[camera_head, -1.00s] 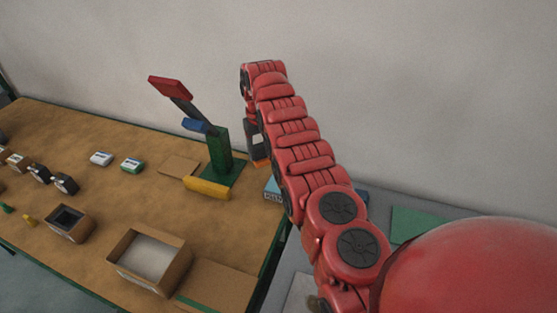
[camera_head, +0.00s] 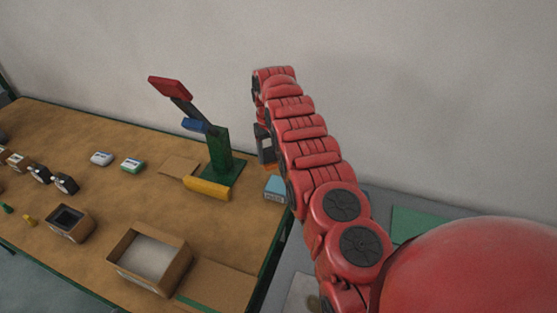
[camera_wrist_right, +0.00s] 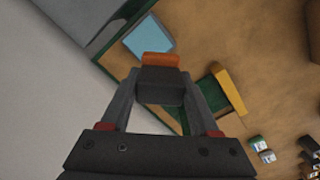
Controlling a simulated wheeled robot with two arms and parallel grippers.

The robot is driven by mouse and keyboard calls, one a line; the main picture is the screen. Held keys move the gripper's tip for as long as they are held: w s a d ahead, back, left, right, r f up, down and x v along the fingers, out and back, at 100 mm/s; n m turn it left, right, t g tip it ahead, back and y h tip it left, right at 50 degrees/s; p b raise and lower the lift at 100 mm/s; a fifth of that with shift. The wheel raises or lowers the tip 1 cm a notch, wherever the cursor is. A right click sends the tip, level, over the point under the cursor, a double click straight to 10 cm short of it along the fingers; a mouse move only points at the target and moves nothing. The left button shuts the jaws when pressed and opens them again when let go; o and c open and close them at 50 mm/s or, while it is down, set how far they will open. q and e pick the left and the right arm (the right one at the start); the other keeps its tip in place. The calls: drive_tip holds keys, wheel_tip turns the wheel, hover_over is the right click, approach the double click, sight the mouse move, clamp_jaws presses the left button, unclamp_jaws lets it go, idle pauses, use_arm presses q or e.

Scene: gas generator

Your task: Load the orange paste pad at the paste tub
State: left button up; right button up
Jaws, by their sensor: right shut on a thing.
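My right gripper (camera_wrist_right: 160,98) is shut on the paste pad (camera_wrist_right: 160,80), a dark block with an orange face (camera_wrist_right: 159,59) at its far end. In the head view the gripper (camera_head: 266,148) is partly hidden behind my red arm, with a bit of orange below it. A light blue box (camera_head: 275,188), which seems to be the paste tub, stands at the table's right edge. In the wrist view the box (camera_wrist_right: 149,39) lies just beyond the orange face; the height between them is unclear. My left gripper is out of view.
A green press (camera_head: 220,155) with a red-ended lever stands left of the gripper, a yellow bar (camera_head: 207,188) in front. An open carton (camera_head: 150,260) and a smaller dark-lined box (camera_head: 69,222) are nearer. The wall (camera_head: 400,90) rises behind.

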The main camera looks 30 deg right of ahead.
drive_tip(key=shift+s+d+f, duration=0.1)
drive_tip(key=shift+d+f, duration=0.15)
drive_tip(key=shift+d, duration=0.1)
drive_tip(key=f+b, duration=0.1)
drive_tip(key=f, duration=0.1)
drive_tip(key=d+f+b, duration=0.1)
drive_tip(key=f, duration=0.2)
drive_tip(key=s+d+f+b, duration=0.1)
drive_tip(key=f, duration=0.1)
drive_tip(key=shift+f, duration=0.15)
drive_tip(key=shift+a+f+b, duration=0.1)
drive_tip(key=shift+f+b, duration=0.5)
drive_tip(key=shift+f, duration=0.05)
drive_tip(key=shift+f+b, duration=0.55)
idle(1.8)
